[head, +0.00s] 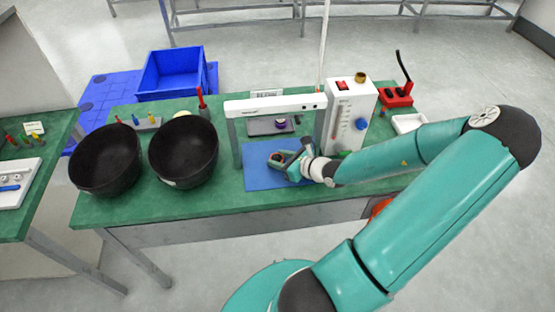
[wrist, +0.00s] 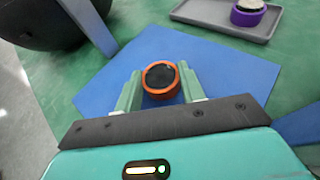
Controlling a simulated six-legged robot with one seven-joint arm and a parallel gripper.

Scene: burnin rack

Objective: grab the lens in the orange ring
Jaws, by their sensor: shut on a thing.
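The lens in the orange ring (wrist: 161,79) is a dark disc with an orange rim, seen between my two fingers in the wrist view. My gripper (wrist: 161,92) is shut on it, with one green finger against each side. In the head view my gripper (head: 287,160) is over the blue mat (head: 262,178), and the lens there is small and partly hidden by the fingers. The wrist view also shows the blue mat (wrist: 215,60) below the lens. I cannot tell whether the lens touches the mat.
A grey tray (head: 260,127) with a purple-ringed lens (head: 281,123) lies behind the mat, under a white frame (head: 275,104). Two black bowls (head: 106,160) (head: 184,150) stand left. A white unit (head: 346,115) with a blue knob stands right. A blue crate (head: 171,75) is beyond the bench.

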